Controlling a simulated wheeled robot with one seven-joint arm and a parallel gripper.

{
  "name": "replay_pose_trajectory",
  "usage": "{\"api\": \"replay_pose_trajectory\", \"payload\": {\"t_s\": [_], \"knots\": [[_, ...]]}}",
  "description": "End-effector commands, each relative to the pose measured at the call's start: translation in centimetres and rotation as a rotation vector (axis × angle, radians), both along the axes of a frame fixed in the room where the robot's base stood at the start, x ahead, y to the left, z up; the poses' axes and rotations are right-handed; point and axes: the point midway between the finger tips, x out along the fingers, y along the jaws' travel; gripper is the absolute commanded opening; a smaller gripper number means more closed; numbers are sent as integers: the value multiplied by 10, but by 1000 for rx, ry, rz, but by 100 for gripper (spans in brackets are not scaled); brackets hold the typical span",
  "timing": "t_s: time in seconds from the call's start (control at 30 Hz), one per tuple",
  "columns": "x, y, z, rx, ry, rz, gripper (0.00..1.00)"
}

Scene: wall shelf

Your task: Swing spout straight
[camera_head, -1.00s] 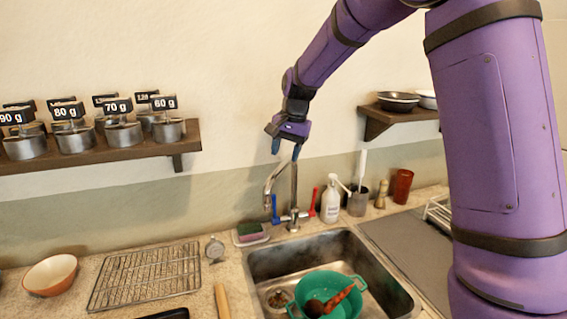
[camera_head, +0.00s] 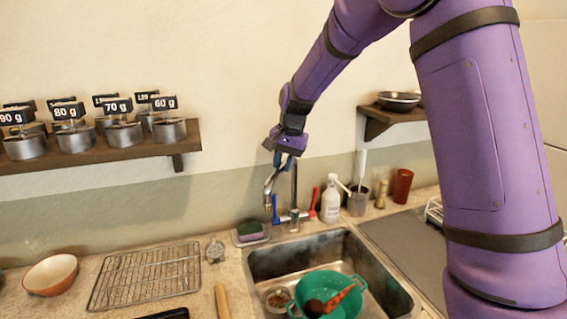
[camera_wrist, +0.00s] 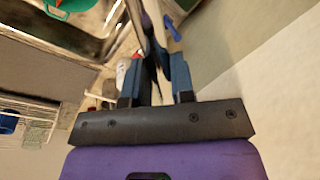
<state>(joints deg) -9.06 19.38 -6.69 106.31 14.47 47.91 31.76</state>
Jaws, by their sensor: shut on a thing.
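The metal faucet (camera_head: 294,200) stands behind the sink, with a blue handle (camera_head: 275,208) on its left and a red handle (camera_head: 312,204) on its right. Its spout (camera_head: 269,188) points to the left of the column and bends down at its end. My gripper (camera_head: 284,160) reaches down from above and is shut on the upper part of the spout. In the wrist view the two blue fingers of my gripper (camera_wrist: 158,72) stand on either side of the metal spout, which is partly hidden between them.
The sink (camera_head: 262,262) holds a green colander (camera_head: 330,283). A sponge (camera_head: 250,230) lies left of the faucet. A white soap bottle (camera_head: 331,204) and a metal cup (camera_head: 357,203) stand close on its right. Wall shelves flank my arm, the left one (camera_head: 185,148) bearing pots.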

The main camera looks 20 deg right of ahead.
Motion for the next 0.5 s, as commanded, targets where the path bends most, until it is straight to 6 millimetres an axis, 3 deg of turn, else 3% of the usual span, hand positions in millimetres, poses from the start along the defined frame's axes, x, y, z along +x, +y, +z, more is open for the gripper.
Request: {"api": "replay_pose_trajectory", "payload": {"t_s": [0.27,0.5], "knots": [[-4,-6,1,1,-1,51,0],[-13,-22,0,1,0,201,0]]}}
